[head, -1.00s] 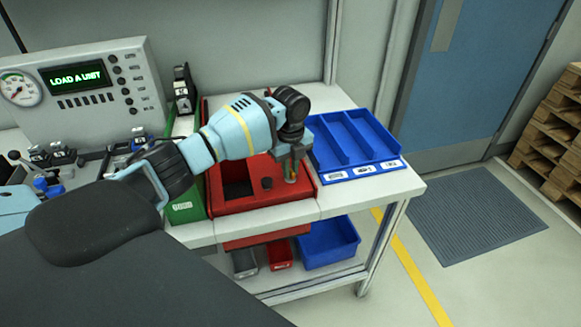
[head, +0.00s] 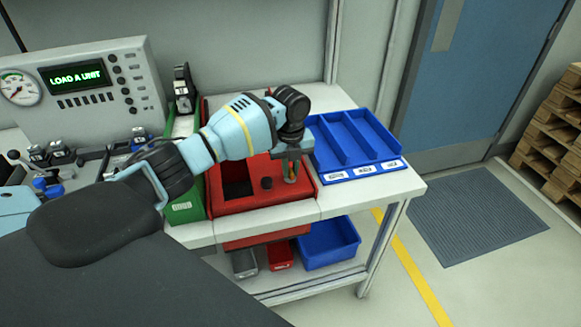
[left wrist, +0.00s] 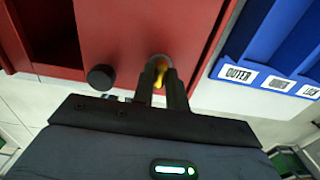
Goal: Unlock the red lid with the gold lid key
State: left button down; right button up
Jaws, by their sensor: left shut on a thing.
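The red lid (head: 270,200) lies on the right part of a red box on the bench, with a black knob (head: 266,183) on it. It also shows in the left wrist view (left wrist: 120,35). My left gripper (head: 290,176) points down over the lid's right side and is shut on the gold lid key (left wrist: 157,79). The key stands at a pale round fitting in the lid, between my fingertips. The fingers hide part of it, so I cannot tell how deep it sits. My right gripper is not in view.
A dark open compartment (head: 238,189) is left of the lid. A blue divided tray (head: 346,177) with labels stands close on the right, and a green box (head: 187,208) on the left. A control panel (head: 85,82) reads "LOAD A UNIT". Bins sit on the shelf below.

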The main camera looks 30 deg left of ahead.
aim_at(291, 170)
pick_arm(q)
jog(key=c, duration=1.4)
grip_release()
jog(key=shift+r, duration=0.15)
notch_tip(291, 170, up, 8)
jog(key=shift+f, duration=0.2)
